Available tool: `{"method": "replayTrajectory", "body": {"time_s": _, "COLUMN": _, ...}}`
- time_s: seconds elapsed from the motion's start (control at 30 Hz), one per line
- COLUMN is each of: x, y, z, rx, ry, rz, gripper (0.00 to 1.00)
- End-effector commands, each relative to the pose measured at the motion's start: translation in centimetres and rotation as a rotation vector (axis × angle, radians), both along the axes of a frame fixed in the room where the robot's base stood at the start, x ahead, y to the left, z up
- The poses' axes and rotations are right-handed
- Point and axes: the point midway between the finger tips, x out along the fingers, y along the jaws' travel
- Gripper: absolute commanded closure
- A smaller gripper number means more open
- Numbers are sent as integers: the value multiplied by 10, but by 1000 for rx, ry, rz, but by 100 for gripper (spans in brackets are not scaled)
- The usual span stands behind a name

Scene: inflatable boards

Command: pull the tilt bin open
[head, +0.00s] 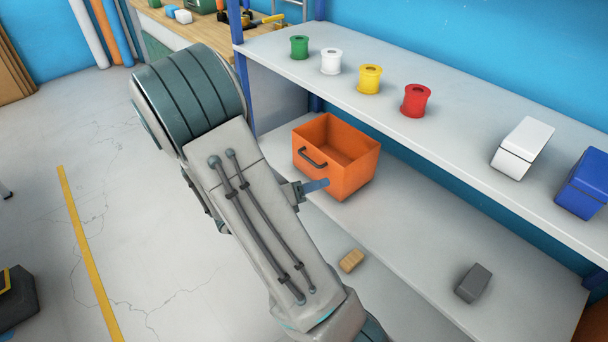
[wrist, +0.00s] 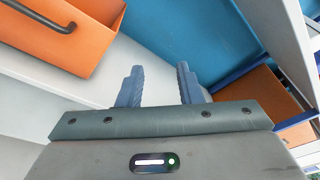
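The orange bin (head: 350,178) sits on the lower shelf in the head view, its hollow top showing. A dark bar handle (head: 312,157) is on its front face. In the wrist view the bin (wrist: 85,38) is at the upper left, with the handle (wrist: 42,16) near the top edge, cut off by the frame. My gripper (head: 318,185) is just in front of the bin's lower front in the head view, below the handle. In the wrist view my gripper (wrist: 159,68) has its two fingers apart with nothing between them. The handle lies to their left, clear of them.
The upper shelf (head: 450,140) holds green, white, yellow and red spools, a white box (head: 523,148) and a blue box (head: 583,184). The floor at left is mostly clear.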

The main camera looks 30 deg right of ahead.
Motion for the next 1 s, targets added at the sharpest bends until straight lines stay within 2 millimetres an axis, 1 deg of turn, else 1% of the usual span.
{"method": "replayTrajectory", "body": {"time_s": 0.03, "x": 13, "y": 0, "z": -28, "rx": -64, "ry": 115, "rz": 78, "gripper": 67}}
{"method": "replayTrajectory", "body": {"time_s": 0.1, "x": 33, "y": 2, "z": -48, "rx": -154, "ry": 268, "rz": 183, "gripper": 67}}
{"method": "replayTrajectory", "body": {"time_s": 0.2, "x": 57, "y": 9, "z": -75, "rx": -274, "ry": 459, "rz": 315, "gripper": 67}}
{"method": "replayTrajectory", "body": {"time_s": 0.3, "x": 76, "y": 17, "z": -98, "rx": -373, "ry": 602, "rz": 414, "gripper": 67}}
{"method": "replayTrajectory", "body": {"time_s": 0.4, "x": 88, "y": 24, "z": -113, "rx": -442, "ry": 696, "rz": 480, "gripper": 67}}
{"method": "replayTrajectory", "body": {"time_s": 0.53, "x": 96, "y": 27, "z": -122, "rx": -484, "ry": 752, "rz": 519, "gripper": 67}}
{"method": "replayTrajectory", "body": {"time_s": 0.67, "x": 103, "y": 17, "z": -120, "rx": -491, "ry": 761, "rz": 521, "gripper": 67}}
{"method": "replayTrajectory", "body": {"time_s": 0.77, "x": 111, "y": 3, "z": -118, "rx": -490, "ry": 758, "rz": 520, "gripper": 67}}
{"method": "replayTrajectory", "body": {"time_s": 1.0, "x": 137, "y": -42, "z": -110, "rx": -489, "ry": 756, "rz": 519, "gripper": 67}}
